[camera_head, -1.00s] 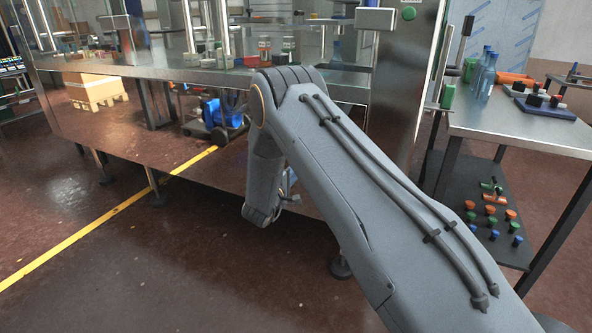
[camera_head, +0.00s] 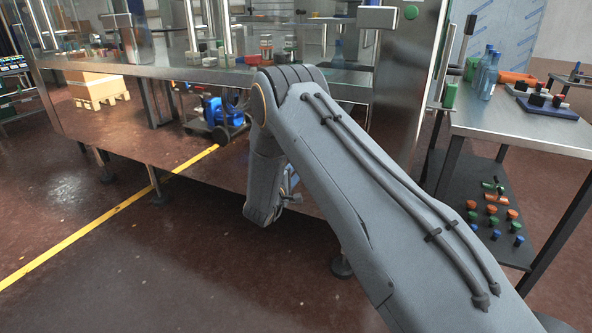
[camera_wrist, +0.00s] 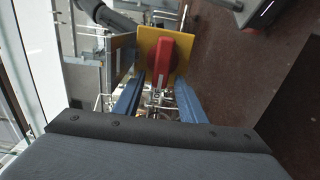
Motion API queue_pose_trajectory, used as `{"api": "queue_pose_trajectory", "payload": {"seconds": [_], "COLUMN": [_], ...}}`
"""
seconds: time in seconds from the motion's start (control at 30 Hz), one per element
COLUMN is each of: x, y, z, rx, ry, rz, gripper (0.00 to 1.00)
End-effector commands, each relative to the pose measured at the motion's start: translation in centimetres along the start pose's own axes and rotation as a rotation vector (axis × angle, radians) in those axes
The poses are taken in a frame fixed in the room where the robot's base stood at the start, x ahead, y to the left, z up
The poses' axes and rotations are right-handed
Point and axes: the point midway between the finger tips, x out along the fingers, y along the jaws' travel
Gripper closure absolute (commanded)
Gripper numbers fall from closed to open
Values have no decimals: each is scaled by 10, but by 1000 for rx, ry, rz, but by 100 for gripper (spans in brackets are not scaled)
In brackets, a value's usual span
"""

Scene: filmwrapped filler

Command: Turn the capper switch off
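The capper switch is a red rotary handle (camera_wrist: 161,62) on a yellow square plate (camera_wrist: 182,56), seen in the wrist view. The handle lies along the picture's up-down direction. My gripper (camera_wrist: 160,82) shows as two blue fingers set apart, one on each side of the handle's near end. The fingers are open, with gaps beside the handle; I cannot tell how deep they reach around it. In the head view my arm hides the switch and the fingers.
A steel machine (camera_head: 190,75) with bottles on its deck stands in front. A steel side bench (camera_head: 520,130) with blue bottles (camera_head: 488,76) is at the right, with a dark lower shelf (camera_head: 470,240) of coloured caps. Open brown floor lies at the left.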

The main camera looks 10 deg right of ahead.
Motion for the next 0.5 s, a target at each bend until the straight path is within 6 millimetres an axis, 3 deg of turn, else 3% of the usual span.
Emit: {"api": "queue_pose_trajectory", "payload": {"seconds": [0.5], "x": [-70], "y": [0], "z": [-3], "rx": [-1], "ry": [4], "rz": [-1], "gripper": [62]}}
